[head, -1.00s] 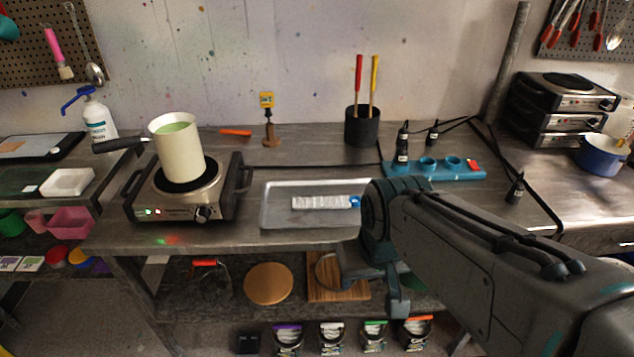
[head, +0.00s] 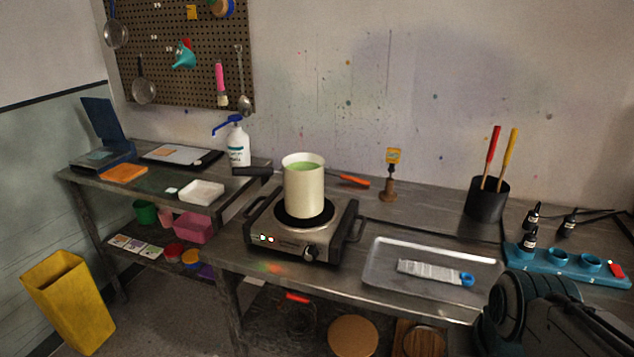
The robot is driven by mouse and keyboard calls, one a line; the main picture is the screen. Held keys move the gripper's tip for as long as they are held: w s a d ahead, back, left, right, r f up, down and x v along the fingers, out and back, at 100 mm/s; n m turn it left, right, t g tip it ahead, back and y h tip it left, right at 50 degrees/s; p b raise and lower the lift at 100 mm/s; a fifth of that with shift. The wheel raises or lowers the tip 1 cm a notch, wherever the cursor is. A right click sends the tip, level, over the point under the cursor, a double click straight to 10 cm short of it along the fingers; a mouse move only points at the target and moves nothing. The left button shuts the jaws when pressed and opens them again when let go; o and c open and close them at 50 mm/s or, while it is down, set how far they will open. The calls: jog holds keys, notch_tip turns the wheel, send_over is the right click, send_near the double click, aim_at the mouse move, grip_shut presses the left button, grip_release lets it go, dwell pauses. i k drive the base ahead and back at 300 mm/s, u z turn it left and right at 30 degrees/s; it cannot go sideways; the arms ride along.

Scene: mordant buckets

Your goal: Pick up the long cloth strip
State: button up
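A long pale strip (head: 430,271) with a blue piece at its right end lies flat in a shallow metal tray (head: 385,285) on the workbench. It looks like the long cloth strip, but its material is hard to tell at this size. My arm (head: 555,318) fills the lower right corner, just right of the tray's front right corner. My gripper's fingers are not in view. Nothing is seen touching the strip.
A hot plate (head: 283,241) with lit indicators bears a cream pot (head: 304,193) of green liquid, left of the tray. A yellow bin (head: 70,305) stands at left.

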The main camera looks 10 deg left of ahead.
aim_at(453, 276)
jog(key=u, duration=0.85)
jog(key=i, duration=0.85)
jog(key=z, duration=2.2)
